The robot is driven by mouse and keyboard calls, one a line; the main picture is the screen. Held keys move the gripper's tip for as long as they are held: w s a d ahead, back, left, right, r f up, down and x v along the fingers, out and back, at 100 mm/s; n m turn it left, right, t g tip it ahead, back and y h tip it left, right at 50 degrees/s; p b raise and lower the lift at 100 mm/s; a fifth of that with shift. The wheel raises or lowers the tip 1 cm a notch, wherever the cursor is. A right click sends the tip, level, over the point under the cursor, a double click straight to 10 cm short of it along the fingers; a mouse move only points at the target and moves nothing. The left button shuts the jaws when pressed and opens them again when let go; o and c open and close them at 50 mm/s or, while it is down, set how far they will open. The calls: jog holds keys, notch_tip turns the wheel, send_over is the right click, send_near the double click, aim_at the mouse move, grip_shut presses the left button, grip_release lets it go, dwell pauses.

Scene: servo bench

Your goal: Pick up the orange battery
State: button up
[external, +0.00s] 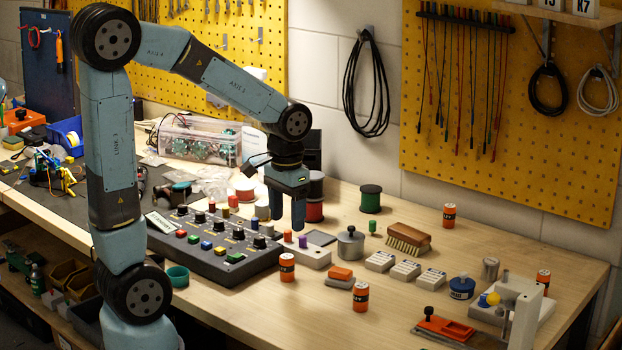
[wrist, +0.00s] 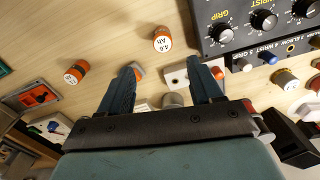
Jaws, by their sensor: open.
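Several orange batteries with dark ends and pale labels stand on the wooden bench. In the external view one battery (external: 287,267) stands by the control box's right end, and a second battery (external: 360,297) stands nearer the front. A third battery (external: 449,215) is at the back and a fourth battery (external: 543,282) at the right. The wrist view shows a battery (wrist: 162,38) marked 4.6 Ah beyond the fingertips, and another battery (wrist: 75,72) to the left. My gripper (external: 287,214) points down above the bench, open and empty; its two fingers (wrist: 162,66) show apart in the wrist view.
A control box (external: 215,247) with knobs and buttons lies left of my gripper. A pale block (external: 310,256) with a purple peg and an orange-topped block (external: 340,278) are close by. A brush (external: 408,238) and white blocks (external: 405,270) lie right. The front bench is mostly clear.

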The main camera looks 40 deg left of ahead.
aim_at(287, 256)
jog(key=f, duration=1.3)
jog(key=shift+w+a+f, duration=0.1)
jog(key=shift+w+a, duration=0.05)
jog(key=shift+a, duration=0.05)
grip_shut()
dwell(0.4)
